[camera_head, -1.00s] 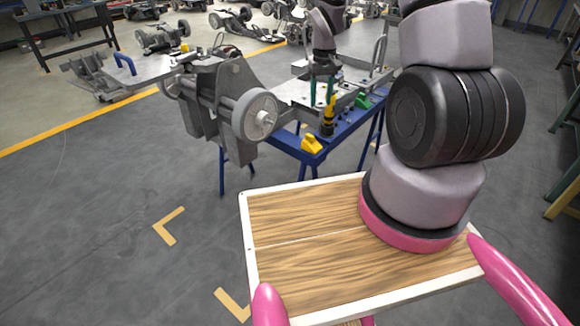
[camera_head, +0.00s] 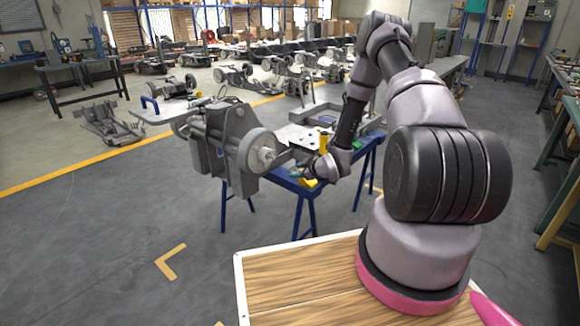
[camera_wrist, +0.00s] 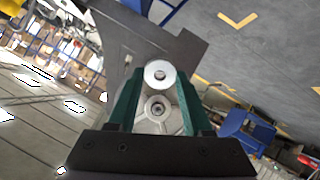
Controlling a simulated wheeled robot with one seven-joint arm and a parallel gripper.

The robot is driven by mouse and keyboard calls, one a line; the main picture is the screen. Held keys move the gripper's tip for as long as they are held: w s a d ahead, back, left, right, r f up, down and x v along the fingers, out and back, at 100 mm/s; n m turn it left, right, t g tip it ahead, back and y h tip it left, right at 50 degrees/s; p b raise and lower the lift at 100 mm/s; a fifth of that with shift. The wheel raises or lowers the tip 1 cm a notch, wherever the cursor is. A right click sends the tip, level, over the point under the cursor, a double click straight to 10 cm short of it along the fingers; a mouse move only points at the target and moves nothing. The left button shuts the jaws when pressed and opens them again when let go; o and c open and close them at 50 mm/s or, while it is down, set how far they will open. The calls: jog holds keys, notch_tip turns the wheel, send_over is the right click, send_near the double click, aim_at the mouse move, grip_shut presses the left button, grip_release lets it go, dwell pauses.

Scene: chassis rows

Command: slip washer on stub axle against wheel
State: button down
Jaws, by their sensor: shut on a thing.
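The wheel (camera_head: 256,150) is a grey disc on the side of the chassis corner unit (camera_head: 215,145), with a pale hub and short stub axle (camera_head: 268,155) facing right. My gripper (camera_head: 297,171) is just right of and slightly below the axle, apart from it in the picture. In the wrist view my gripper (camera_wrist: 159,76) has green fingers shut on a bright round washer (camera_wrist: 152,67) with a centre hole. A pale, round, hub-like part (camera_wrist: 157,110) shows between the fingers, below the washer in the picture. The washer cannot be made out in the head view.
A blue-legged workbench (camera_head: 290,182) stands behind my gripper, with a yellow bottle (camera_head: 323,142) and a yellow item (camera_head: 309,183) on it. A flat grey plate (camera_wrist: 135,35) lies close to the fingers in the wrist view. Open floor (camera_head: 110,230) lies left.

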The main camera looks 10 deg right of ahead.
jog(key=a+n+t+y, duration=0.1)
jog(key=t+y, duration=0.1)
jog(key=y, duration=0.1)
jog(key=shift+w+a+r+n, duration=0.1)
jog(key=shift+w+a+n, duration=0.15)
jog(key=shift+a+n, duration=0.15)
jog(key=shift+w+a+r+n+t+y, duration=0.15)
jog(key=shift+w+a+r+t+y, duration=0.15)
jog(key=shift+a+r+y, duration=0.25)
jog(key=shift+w+a+r+n+t+y, duration=0.1)
jog(key=shift+w+a+r+t+y, duration=0.15)
jog(key=shift+a+r+y, duration=0.3)
jog(key=shift+w+a+r+n+t+y, duration=0.2)
jog(key=shift+a+r+t+y, duration=0.2)
jog(key=shift+a+r, duration=0.25)
jog(key=shift+x, duration=1.2)
jog(key=shift+x, duration=0.95)
jog(key=shift+c, duration=1.2)
grip_release()
jog(key=v, duration=1)
jog(key=shift+s+d, duration=0.25)
jog(key=shift+s, duration=0.1)
